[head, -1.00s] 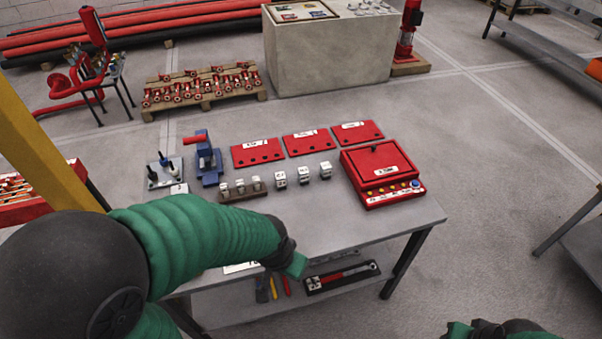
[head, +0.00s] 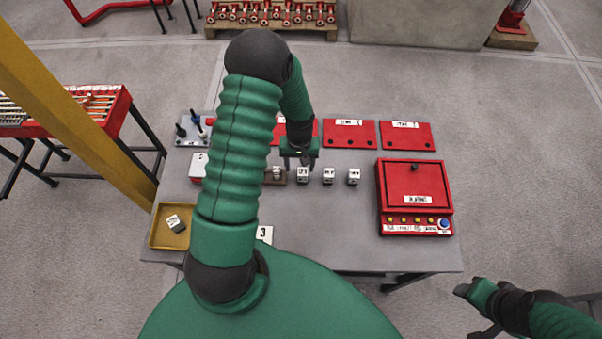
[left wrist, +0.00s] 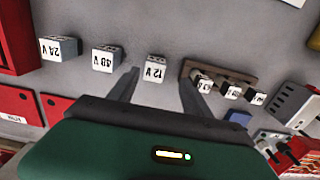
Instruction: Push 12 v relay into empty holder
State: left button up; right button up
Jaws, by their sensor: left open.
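The 12 V relay (left wrist: 155,70), a small white block, stands on the table between the 48 V relay (left wrist: 108,60) and the brown relay holder (left wrist: 222,75). In the head view the 12 V relay (head: 302,176) is just right of the holder. The holder carries several white relays; whether a slot is empty I cannot tell. My left gripper (head: 297,161) points down over the table near the 12 V relay. In the left wrist view its open fingers (left wrist: 160,82) appear on either side of the relay, with a gap. My right gripper (head: 474,290) is off the table at lower right, its jaws unclear.
The 24 V relay (left wrist: 61,49) stands beyond the 48 V relay. A red panel box (head: 415,182) is at the table's right, red plates (head: 349,132) behind. A yellow tray (head: 157,240) with a block is at left. The table's front right is clear.

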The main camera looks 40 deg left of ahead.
aim_at(304, 172)
pick_arm(q)
jog(key=shift+w+d+f+p, duration=0.2)
jog(key=shift+w+f+p, duration=0.25)
jog(key=shift+f, duration=0.4)
jog(key=shift+s+d+f+p, duration=0.2)
jog(key=shift+d+f, duration=0.1)
jog(key=shift+f, duration=0.3)
jog(key=shift+s+d+f+p, duration=0.15)
jog(key=shift+d+f, duration=0.1)
jog(key=shift+f, duration=0.3)
jog(key=shift+d+f, duration=0.1)
jog(key=shift+f, duration=0.3)
jog(key=shift+w+a+f, duration=0.25)
jog(key=shift+a, duration=0.15)
jog(key=shift+c, duration=0.6)
jog(key=shift+a+f, duration=0.1)
jog(key=shift+a, duration=0.25)
jog(key=c, duration=0.5)
jog(key=shift+c, duration=1.1)
jog(key=shift+d, duration=0.1)
jog(key=shift+c, duration=1.2)
jog(key=shift+s+d, duration=0.1)
jog(key=shift+d, duration=0.1)
grip_shut()
jog(key=shift+d+r, duration=0.2)
jog(key=shift+d, duration=0.05)
pick_arm(e)
jog(key=shift+d+r, duration=0.7)
jog(key=shift+d, duration=0.1)
